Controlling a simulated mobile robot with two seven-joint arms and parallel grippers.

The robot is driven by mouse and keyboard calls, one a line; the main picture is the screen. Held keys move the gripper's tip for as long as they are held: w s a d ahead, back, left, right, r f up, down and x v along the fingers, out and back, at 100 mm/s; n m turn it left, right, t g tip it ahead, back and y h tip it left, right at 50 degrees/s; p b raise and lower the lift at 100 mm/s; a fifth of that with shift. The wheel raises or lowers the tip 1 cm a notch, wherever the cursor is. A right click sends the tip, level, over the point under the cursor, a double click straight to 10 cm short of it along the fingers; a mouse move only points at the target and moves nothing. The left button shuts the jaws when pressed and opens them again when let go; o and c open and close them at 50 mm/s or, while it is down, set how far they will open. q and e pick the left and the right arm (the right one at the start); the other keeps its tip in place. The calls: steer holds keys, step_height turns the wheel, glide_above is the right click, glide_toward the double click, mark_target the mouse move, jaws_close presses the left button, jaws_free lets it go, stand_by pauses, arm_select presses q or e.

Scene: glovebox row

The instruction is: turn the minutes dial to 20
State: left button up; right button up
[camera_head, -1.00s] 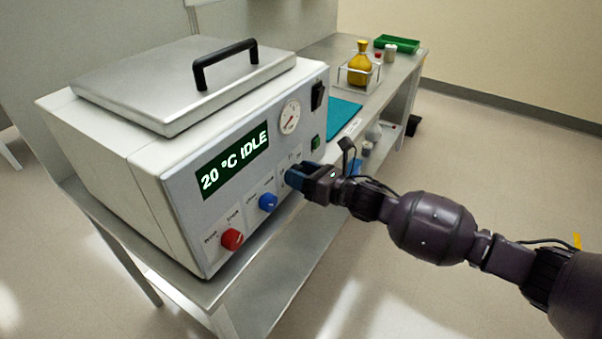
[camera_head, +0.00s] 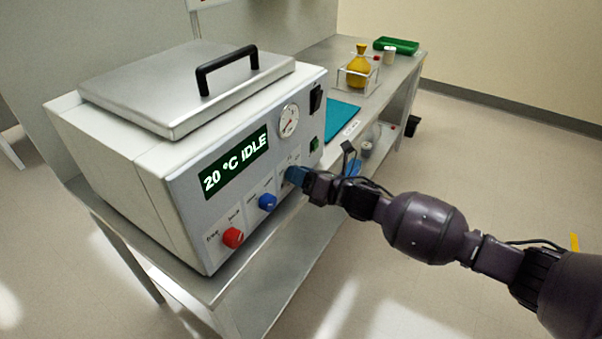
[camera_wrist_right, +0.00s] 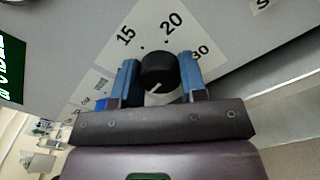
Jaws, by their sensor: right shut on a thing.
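The minutes dial is a black knob (camera_wrist_right: 158,66) on the grey front panel, seen in the right wrist view. The labels 15, 20 and 30 are printed around it. A short white line shows on the lower part of the knob, on the side away from the 15 and 20. My right gripper (camera_wrist_right: 160,76) has its blue fingers on both sides of the knob and is shut on it. In the head view my right gripper (camera_head: 296,176) is at the panel and hides the dial. My left gripper is not in view.
The white box (camera_head: 110,150) has a steel lid, a display reading "20 °C IDLE" (camera_head: 236,164), a red knob (camera_head: 233,238) and a blue knob (camera_head: 267,202) left of my gripper. A yellow flask (camera_head: 359,68) and green tray (camera_head: 396,46) stand farther back.

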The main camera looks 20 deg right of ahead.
steer(key=m+p, duration=0.1)
steer(key=m, duration=0.1)
steer(key=shift+r+m, duration=0.15)
steer(key=shift+m, duration=0.25)
steer(key=m, duration=0.2)
steer(key=shift+m+p, duration=0.4)
steer(key=m+p, duration=0.1)
steer(key=m, duration=0.2)
steer(key=shift+m, duration=1.2)
steer(key=shift+m+p, duration=0.45)
steer(key=shift+m, duration=0.45)
steer(key=m, duration=0.3)
steer(key=shift+m+p, duration=0.3)
steer(key=shift+p, duration=0.1)
steer(key=m, duration=0.3)
steer(key=shift+f+m, duration=0.2)
steer(key=shift+m, duration=0.1)
steer(key=m, duration=0.2)
steer(key=shift+m+p, duration=0.35)
steer(key=shift+m, duration=0.05)
steer(key=m, duration=0.4)
steer(key=shift+f, duration=0.1)
steer(key=shift+m, duration=2.4)
